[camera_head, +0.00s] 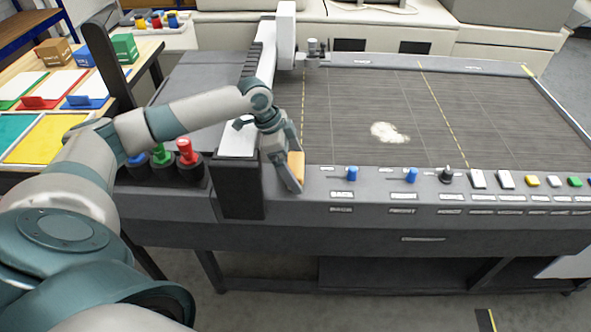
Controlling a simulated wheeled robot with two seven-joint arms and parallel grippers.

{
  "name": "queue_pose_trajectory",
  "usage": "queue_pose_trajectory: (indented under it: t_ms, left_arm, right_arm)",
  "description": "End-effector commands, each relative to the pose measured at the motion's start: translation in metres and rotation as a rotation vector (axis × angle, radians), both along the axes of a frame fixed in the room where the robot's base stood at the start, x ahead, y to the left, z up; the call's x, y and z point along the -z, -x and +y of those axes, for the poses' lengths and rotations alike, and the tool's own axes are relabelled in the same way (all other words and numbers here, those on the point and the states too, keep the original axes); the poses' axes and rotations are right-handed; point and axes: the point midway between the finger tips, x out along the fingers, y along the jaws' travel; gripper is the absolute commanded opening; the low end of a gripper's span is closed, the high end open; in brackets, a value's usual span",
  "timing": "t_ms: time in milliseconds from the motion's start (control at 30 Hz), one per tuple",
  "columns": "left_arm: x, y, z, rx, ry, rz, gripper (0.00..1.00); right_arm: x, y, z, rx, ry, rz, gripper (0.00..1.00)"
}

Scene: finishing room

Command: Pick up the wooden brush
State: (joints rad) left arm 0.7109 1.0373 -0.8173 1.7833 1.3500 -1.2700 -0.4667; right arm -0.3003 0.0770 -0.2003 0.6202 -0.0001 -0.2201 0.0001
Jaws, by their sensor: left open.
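My left gripper (287,172) is open and points down at the front left edge of the grey machine table. A tan, wood-coloured piece (297,164) shows right against the gripper's right side. It looks like part of the wooden brush, and the rest is hidden behind the gripper. I cannot tell whether it lies between the fingers. A pale heap of dust (389,132) lies on the dark slatted bed (350,100) to the right. My right gripper is out of view.
The machine's upright gantry (286,35) stands behind my left gripper. Blue knobs (351,173) and several buttons line the front panel. Red, green and blue push buttons (187,152) stand to the left. A side table with coloured trays (45,138) is at far left. Most of the bed is clear.

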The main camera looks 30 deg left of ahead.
Motion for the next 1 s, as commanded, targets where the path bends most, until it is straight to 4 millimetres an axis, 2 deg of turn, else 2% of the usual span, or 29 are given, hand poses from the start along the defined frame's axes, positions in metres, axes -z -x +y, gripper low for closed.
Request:
queue_pose_trajectory:
  t_ms: [67,200,233,667,933,1000]
  left_arm:
    - [0.0,0.0,0.0,0.0,0.0,0.0,0.98]
    - [0.0,0.0,0.0,0.0,0.0,0.0,0.64]
    - [0.0,0.0,0.0,0.0,0.0,0.0,0.61]
    - [-0.006,-0.001,0.0,0.0,0.0,-0.001,0.61]
    - [-0.038,-0.002,0.0,0.001,0.002,-0.005,0.61]
    - [-0.046,-0.001,-0.014,0.006,0.004,-0.004,0.61]
  right_arm:
    - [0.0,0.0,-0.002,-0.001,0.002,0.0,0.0]
    - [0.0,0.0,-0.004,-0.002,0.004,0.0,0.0]
    - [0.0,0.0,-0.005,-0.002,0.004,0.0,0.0]
    - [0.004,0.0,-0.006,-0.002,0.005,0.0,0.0]
    - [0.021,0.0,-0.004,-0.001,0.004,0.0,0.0]
    - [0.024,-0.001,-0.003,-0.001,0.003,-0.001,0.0]
